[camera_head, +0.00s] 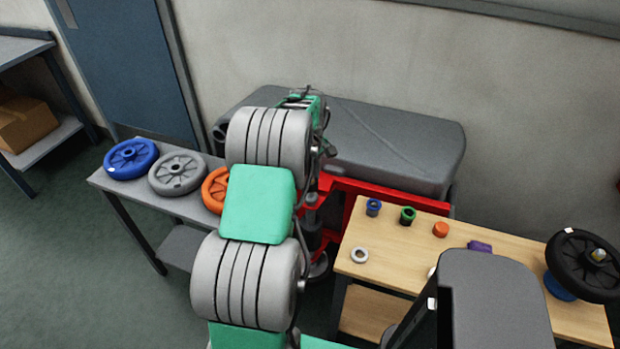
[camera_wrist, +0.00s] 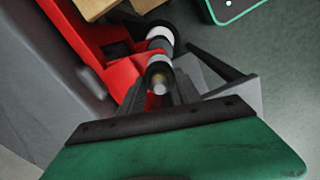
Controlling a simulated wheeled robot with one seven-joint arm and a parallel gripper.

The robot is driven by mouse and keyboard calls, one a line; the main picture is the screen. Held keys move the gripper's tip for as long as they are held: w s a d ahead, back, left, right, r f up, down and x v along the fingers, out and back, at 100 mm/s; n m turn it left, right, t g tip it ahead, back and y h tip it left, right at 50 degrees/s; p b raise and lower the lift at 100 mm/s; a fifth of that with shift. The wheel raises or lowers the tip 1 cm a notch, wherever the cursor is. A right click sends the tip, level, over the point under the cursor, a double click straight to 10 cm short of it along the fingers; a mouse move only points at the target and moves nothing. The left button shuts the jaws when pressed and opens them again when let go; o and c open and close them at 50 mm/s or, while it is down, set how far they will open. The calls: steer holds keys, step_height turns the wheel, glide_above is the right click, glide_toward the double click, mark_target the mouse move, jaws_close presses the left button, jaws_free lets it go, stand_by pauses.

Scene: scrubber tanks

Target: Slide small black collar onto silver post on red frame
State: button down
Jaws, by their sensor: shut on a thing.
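The red frame (camera_head: 375,193) stands behind the wooden table, and it also shows in the wrist view (camera_wrist: 82,38). In the wrist view my gripper (camera_wrist: 172,86) is shut on the small black collar (camera_wrist: 160,69), whose dark rim shows between the fingers. The end of the silver post (camera_wrist: 159,86) shows within the collar's outline; I cannot tell how far the collar is around it. A pale cylindrical part (camera_wrist: 160,38) stands just beyond, beside the red frame. In the head view my arm hides most of the gripper and the collar.
The wooden table (camera_head: 400,262) at right holds blue (camera_head: 373,207), green (camera_head: 407,215), orange (camera_head: 440,229) and purple (camera_head: 480,246) collars, a pale ring (camera_head: 359,255) and a black wheel (camera_head: 585,265). A grey bench at left holds blue, grey and orange wheels. A large grey tank (camera_head: 390,140) lies behind.

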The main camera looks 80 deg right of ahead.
stand_by(0.3)
steer(key=c, duration=0.8)
jaws_free()
steer(key=shift+o, duration=0.2)
steer(key=shift+r+p, duration=3.15)
steer(key=shift+r, duration=1.8)
